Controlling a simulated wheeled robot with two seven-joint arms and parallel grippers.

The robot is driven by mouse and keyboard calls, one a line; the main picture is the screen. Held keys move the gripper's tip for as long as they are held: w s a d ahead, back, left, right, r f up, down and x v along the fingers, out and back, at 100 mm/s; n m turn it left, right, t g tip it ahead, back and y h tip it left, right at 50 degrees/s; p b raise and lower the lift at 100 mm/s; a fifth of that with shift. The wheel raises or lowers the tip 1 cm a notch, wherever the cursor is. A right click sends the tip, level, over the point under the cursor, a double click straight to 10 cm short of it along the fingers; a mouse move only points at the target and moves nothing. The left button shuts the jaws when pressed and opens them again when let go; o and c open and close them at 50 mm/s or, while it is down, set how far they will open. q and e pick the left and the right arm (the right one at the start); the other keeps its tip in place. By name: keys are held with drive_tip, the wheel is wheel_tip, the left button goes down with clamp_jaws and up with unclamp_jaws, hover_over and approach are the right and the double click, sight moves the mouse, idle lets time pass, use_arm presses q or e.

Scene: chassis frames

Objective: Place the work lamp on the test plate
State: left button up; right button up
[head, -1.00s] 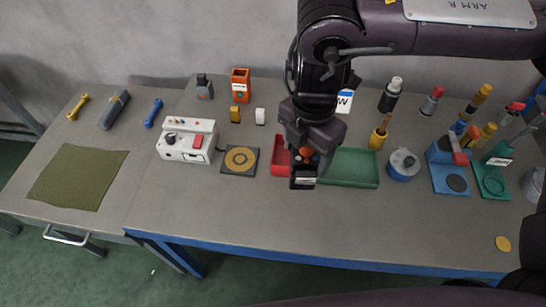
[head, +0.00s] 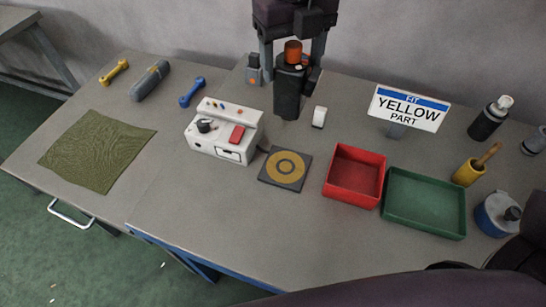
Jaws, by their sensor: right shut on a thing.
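The work lamp, a dark upright body with an orange top (head: 288,98), is in the upper middle of the head view. My right gripper (head: 291,72) comes down from the top edge, with a finger on each side of the lamp, and is shut on it. The test plate (head: 285,168) is a dark square with a yellow ring, flat on the table, nearer to me than the lamp and below it in the picture. Nothing lies on the plate. I cannot tell how high the lamp's foot is above the table. My left gripper is not in view.
A white control box (head: 226,135) stands just left of the plate. A red tray (head: 354,176) and a green tray (head: 424,202) are to its right. A white block (head: 319,116) stands near the lamp. A "YELLOW PART" sign (head: 408,108) stands behind the trays. The table's front is clear.

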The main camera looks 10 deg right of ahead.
wheel_tip(320, 180, down, 15)
drive_tip(key=shift+f+b, duration=0.1)
drive_tip(key=shift+b, duration=1.05)
wheel_tip(320, 180, down, 4)
drive_tip(key=shift+f, duration=0.2)
drive_tip(key=shift+s, duration=0.1)
drive_tip(key=o, duration=1.5)
drive_tip(key=shift+f, duration=0.15)
